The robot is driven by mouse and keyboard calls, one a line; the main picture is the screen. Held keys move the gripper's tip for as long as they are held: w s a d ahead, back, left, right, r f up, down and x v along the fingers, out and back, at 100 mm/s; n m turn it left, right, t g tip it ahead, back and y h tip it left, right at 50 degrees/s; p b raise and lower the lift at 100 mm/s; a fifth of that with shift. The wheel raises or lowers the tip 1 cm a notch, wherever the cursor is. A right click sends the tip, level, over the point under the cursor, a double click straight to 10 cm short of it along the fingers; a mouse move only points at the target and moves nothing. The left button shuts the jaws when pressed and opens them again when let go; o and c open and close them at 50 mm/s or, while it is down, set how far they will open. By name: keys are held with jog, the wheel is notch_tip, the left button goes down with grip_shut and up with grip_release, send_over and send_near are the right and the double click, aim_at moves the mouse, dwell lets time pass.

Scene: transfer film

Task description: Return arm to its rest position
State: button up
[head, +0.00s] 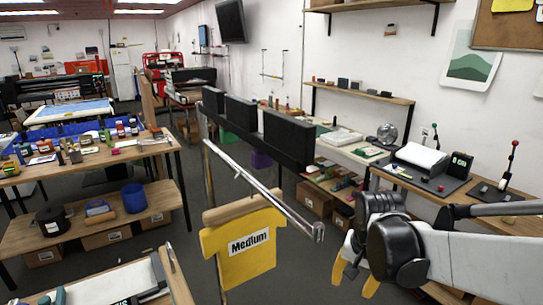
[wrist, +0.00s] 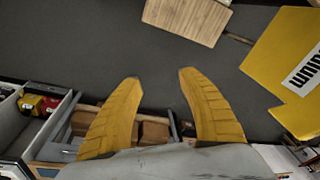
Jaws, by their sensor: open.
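My arm (head: 480,258) reaches in from the right edge of the head view. My gripper (head: 354,284) hangs at its end with the yellow fingers pointing down. In the wrist view my gripper (wrist: 160,78) has its two yellow fingers spread apart. Nothing is between them, and grey floor shows beyond the tips. The gripper touches nothing that I can see.
A yellow shirt-shaped sign marked Medium (head: 240,262) hangs by a metal rail (head: 262,190) left of my gripper. A bench with a white-topped machine (head: 421,157) and levers stands behind my arm. Shelves with boxes (head: 312,198) are below. Floor (wrist: 120,45) shows under my fingers.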

jog(key=s+a+f+n+t+b, duration=0.1)
jog(key=s+f+n+t+b, duration=0.4)
jog(key=s+b, duration=0.6)
notch_tip(320, 180, down, 2)
jog(key=shift+s+n+b, duration=0.3)
jog(key=shift+s+b, duration=0.05)
jog(key=shift+s, duration=0.65)
